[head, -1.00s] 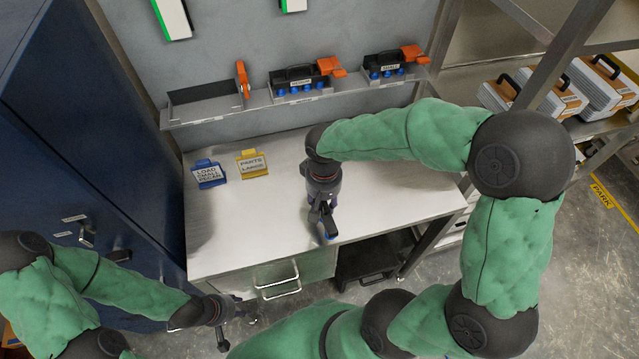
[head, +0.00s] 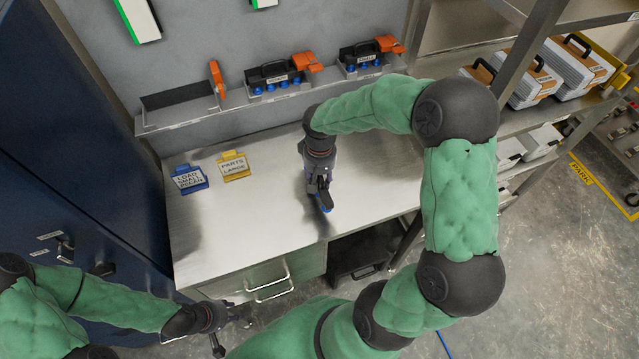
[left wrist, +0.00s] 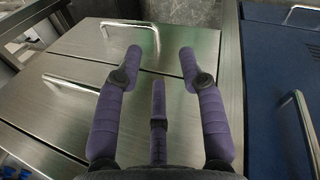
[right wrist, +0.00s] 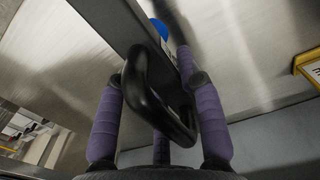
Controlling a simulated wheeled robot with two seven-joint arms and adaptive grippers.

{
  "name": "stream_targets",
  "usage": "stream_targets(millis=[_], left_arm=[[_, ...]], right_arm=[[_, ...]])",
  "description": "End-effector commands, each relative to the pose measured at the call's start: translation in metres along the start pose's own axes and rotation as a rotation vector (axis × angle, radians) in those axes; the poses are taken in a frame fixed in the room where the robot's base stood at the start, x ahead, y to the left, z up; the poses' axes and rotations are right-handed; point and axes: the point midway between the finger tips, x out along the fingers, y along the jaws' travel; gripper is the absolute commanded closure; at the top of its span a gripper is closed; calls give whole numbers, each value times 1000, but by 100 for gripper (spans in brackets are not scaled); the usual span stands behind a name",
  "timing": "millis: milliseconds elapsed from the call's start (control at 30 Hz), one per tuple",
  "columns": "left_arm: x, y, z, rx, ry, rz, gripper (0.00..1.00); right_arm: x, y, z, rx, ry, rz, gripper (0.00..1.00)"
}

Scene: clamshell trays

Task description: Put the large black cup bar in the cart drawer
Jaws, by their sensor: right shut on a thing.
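My right gripper (head: 320,197) is shut on the black cup bar (head: 326,203) above the front of the steel worktop. In the right wrist view its fingers are around the bar's black handle (right wrist: 142,75), and one blue cup (right wrist: 158,28) shows. Most of the bar is hidden in the head view. The steel drawer front (head: 240,282) with its bar handle (head: 270,281) is under the worktop and looks closed. My left gripper (head: 232,329) is open and empty, left of and below that handle. In the left wrist view it faces steel drawer fronts (left wrist: 75,105).
A blue cabinet (head: 75,180) stands at the left. A wall shelf (head: 215,110) holds two black bars with blue cups and orange parts. A blue sign (head: 189,181) and a yellow sign (head: 234,168) stand on the worktop. A dark case (head: 355,262) sits below it.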

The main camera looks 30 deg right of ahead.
Motion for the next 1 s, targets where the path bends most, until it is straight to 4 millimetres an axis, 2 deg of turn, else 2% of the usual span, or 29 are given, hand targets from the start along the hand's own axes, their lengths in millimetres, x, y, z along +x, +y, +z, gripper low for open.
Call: stream_targets(millis=[100, 367, 633, 1000], left_arm=[[4, -1, 0, 0, 0, 0, 60], [6, -2, 0, 0, 0, 0, 60], [13, -5, 0, 0, 0, 0, 60], [15, -5, -1, 0, 0, 0, 60]], right_arm=[[14, 5, -11, 1, 1, 0, 100], [25, 8, -21, 0, 3, 0, 100], [59, 10, -24, 1, 0, 0, 100], [63, 10, -25, 0, 3, -1, 100]])
